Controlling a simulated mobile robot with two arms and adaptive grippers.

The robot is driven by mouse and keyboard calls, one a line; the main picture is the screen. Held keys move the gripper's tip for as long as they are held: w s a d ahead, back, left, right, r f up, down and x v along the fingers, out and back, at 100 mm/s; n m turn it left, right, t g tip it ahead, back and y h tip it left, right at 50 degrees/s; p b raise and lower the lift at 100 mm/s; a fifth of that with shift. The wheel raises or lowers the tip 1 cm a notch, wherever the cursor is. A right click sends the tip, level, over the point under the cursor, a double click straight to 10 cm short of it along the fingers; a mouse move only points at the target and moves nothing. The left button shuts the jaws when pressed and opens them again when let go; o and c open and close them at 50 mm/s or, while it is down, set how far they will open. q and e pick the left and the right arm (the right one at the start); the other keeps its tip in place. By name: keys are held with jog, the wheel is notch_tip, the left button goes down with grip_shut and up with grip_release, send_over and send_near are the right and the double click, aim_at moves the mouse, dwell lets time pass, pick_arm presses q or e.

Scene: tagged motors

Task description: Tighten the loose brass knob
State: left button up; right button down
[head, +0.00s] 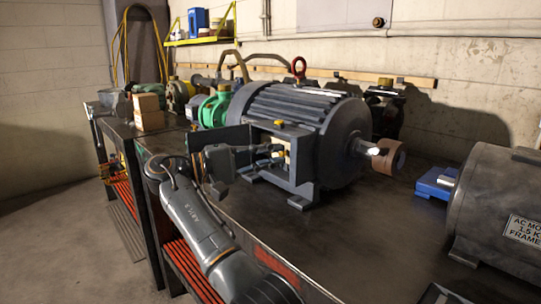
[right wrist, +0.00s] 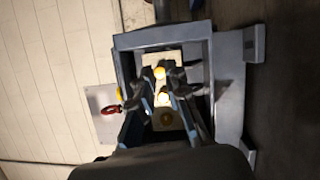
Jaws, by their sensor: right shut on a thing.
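The large grey motor (head: 297,103) stands on the workbench with an open, frame-like terminal box (head: 298,183) on its near side. In the right wrist view the box frame (right wrist: 165,38) surrounds a pale terminal board (right wrist: 173,55). Several brass knobs sit on the board in a row: an end one (right wrist: 160,73), a middle one (right wrist: 164,98) and a darker one (right wrist: 167,118). My right gripper (head: 272,153) reaches into the box from the left, its fingers shut on the middle brass knob. The fingers partly cover the board. My left gripper is not in view.
A red lifting eye (head: 299,67) tops the motor, and a yellow knob (head: 279,123) sits above the box. A coupling (head: 387,157) sticks out at right. Another motor (head: 495,205) and a blue block (head: 436,183) stand farther right. The bench front is clear.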

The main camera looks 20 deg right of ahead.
jog(key=c, duration=1.6)
grip_release()
jog(key=shift+f, duration=0.1)
